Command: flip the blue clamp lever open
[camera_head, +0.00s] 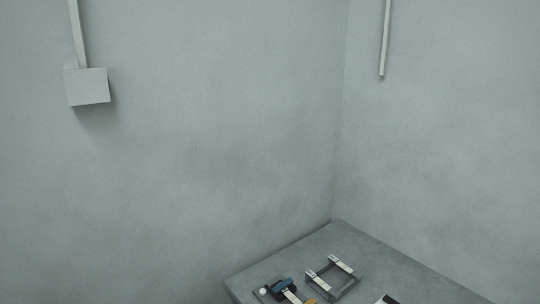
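Neither of my grippers shows in the head view.
The grey table (385,268) stands in the room's corner. A frame with two pale bars (341,264) is right of the blue part. A white round piece (263,292), a yellow piece (310,301) and a black-and-white item (388,300) lie near the bottom edge. A grey wall box (87,87) hangs upper left.

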